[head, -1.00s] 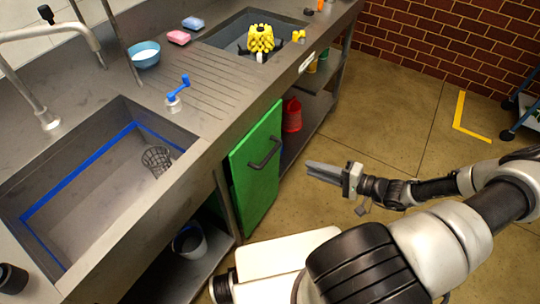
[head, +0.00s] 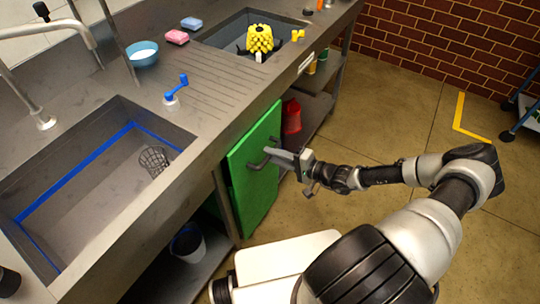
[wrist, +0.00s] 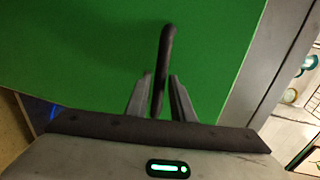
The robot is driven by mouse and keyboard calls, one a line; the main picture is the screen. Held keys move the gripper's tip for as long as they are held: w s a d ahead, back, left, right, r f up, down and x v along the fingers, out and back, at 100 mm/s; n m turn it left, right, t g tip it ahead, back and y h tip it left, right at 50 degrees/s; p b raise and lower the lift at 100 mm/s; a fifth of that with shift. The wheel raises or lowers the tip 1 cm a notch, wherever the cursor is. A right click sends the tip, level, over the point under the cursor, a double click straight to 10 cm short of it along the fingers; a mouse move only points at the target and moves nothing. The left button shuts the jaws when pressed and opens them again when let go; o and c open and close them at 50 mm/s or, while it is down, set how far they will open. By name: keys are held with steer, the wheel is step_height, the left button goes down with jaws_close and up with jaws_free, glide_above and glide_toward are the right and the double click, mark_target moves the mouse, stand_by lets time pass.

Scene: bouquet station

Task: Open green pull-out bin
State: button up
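The green pull-out bin (head: 243,190) has a flat green front under the counter, between the two sinks. Its dark bar handle (head: 257,165) stands out from the front, partly hidden by my gripper in the head view. My gripper (head: 276,154) is at the handle. In the wrist view the green front (wrist: 90,50) fills most of the picture. There the handle (wrist: 163,60) runs between the two fingers of my gripper (wrist: 161,82), with a small gap visible beside it. The fingers are open around the handle.
The steel counter (head: 200,110) with two sinks runs above the bin. A red container (head: 291,116) stands on the shelf right of the bin, and a bucket (head: 190,243) stands on the shelf to its left. The floor (head: 395,115) in front is clear.

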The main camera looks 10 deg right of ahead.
steer(key=shift+w+a+f, duration=0.15)
steer(key=shift+w+a, duration=0.35)
jaws_close()
